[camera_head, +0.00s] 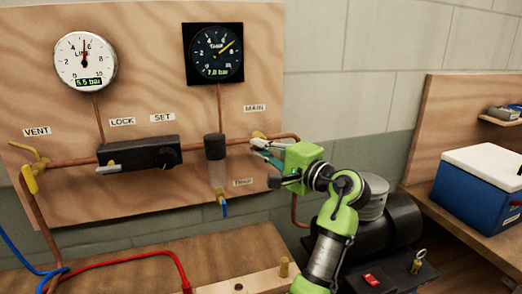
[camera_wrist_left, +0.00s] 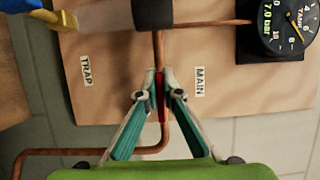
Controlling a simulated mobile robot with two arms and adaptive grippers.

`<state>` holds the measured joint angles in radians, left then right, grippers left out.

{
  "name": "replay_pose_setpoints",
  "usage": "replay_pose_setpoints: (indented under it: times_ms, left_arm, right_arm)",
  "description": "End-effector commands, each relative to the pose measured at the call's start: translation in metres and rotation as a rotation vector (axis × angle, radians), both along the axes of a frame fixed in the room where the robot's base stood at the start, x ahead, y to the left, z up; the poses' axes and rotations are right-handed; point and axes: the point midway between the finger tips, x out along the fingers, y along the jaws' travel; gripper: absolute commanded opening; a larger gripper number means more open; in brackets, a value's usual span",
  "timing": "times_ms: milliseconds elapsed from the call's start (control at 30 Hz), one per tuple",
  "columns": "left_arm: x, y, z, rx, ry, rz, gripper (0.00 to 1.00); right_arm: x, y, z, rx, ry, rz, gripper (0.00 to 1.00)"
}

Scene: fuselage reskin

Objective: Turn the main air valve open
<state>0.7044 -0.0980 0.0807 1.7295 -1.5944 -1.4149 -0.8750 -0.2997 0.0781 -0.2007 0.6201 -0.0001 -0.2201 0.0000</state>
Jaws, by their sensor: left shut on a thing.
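The main air valve (camera_head: 258,135) sits on the copper pipe under the MAIN label (camera_head: 255,108), mostly covered by my gripper in the head view. My left gripper (camera_head: 265,148) reaches it from the right. In the left wrist view my left gripper (camera_wrist_left: 158,82) is shut on the valve's narrow red handle (camera_wrist_left: 160,98). The handle appears in line with the copper pipe (camera_wrist_left: 158,45) there. Fingertips hide part of the handle and the valve body. The tank gauge (camera_head: 214,53) reads 7.0 bar; the line gauge (camera_head: 85,59) reads 5.5 bar. My right gripper is out of view.
Left of the valve are the filter with its trap (camera_head: 216,165), the black regulator (camera_head: 140,154) and the yellow vent valve (camera_head: 31,165). A dark compressor tank (camera_head: 390,225) stands behind my arm. A blue cooler box (camera_head: 480,185) sits at the right.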

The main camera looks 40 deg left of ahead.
Motion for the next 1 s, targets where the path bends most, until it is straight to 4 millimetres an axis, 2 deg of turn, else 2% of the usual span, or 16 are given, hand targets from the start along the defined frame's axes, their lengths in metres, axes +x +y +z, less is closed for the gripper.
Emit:
replay_pose_setpoints:
  times_ms: [567, 600, 633, 1000]
  left_arm:
    - [-0.001, 0.0003, -0.0035, -0.02, -0.024, 0.003, 0.0]
    - [-0.0009, 0.0003, -0.0035, -0.02, -0.024, 0.003, 0.14]
    - [-0.0008, 0.0003, -0.0034, -0.02, -0.024, 0.003, 0.22]
    - [-0.0003, -0.0018, -0.0017, -0.016, -0.025, 0.0, 0.24]
  right_arm:
    - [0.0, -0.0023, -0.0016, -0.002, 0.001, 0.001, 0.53]
    - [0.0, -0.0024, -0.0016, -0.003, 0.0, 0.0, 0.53]
    - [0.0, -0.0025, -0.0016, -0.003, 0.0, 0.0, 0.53]
    - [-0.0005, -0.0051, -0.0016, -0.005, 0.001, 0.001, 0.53]
